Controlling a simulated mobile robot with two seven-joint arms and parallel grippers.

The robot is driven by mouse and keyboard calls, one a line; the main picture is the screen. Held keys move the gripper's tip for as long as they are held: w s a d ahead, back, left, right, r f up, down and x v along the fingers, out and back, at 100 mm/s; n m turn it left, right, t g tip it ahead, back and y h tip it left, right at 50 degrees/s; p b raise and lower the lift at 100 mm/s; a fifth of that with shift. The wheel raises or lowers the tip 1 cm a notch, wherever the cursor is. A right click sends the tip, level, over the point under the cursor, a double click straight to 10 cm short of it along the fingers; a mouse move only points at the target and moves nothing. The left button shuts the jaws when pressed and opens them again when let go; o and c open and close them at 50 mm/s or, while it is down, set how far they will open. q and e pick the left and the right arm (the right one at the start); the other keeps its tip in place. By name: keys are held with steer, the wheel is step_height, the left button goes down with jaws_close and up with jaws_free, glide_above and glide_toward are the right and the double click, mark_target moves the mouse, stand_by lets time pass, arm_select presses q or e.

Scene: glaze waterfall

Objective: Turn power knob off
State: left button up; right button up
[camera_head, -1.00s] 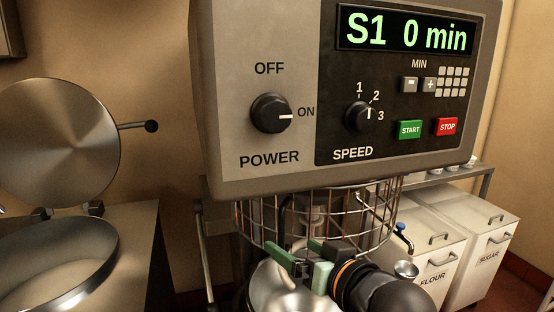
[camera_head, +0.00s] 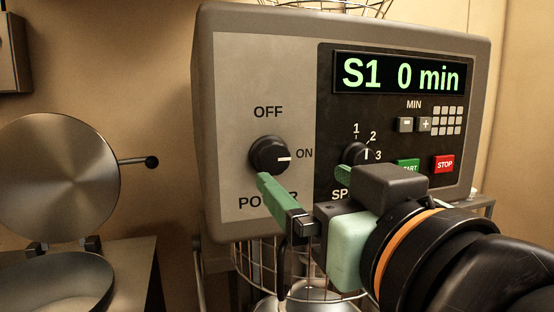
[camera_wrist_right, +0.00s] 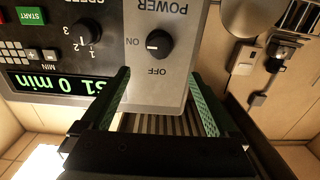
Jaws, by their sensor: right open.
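The black power knob (camera_head: 269,155) is on the grey left part of the control panel (camera_head: 232,100), and its white mark points right to ON. OFF is printed above it. The knob also shows in the wrist view (camera_wrist_right: 158,44), upside down, ahead of the gap between my fingers. My right gripper (camera_head: 303,178) is open and empty in front of the panel. In the head view one green finger overlaps the POWER label just below the knob, and the other reaches near the speed knob (camera_head: 355,154). I cannot tell any contact. My left gripper is out of view.
The display (camera_head: 402,74) reads S1 0 min. The red STOP button (camera_head: 443,164) is at the right, and my gripper partly covers the green START button (camera_head: 408,166). A wire guard (camera_head: 262,262) is below the panel. A pan with a raised lid (camera_head: 70,177) stands left.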

mark_target(275, 156)
steer(key=p+x, duration=0.1)
steer(key=x, duration=1)
steer(key=shift+d+f, duration=0.1)
steer(key=shift+w+p, duration=0.35)
steer(key=shift+w, duration=0.15)
steer(key=shift+c, duration=0.3)
steer(key=c, duration=1.3)
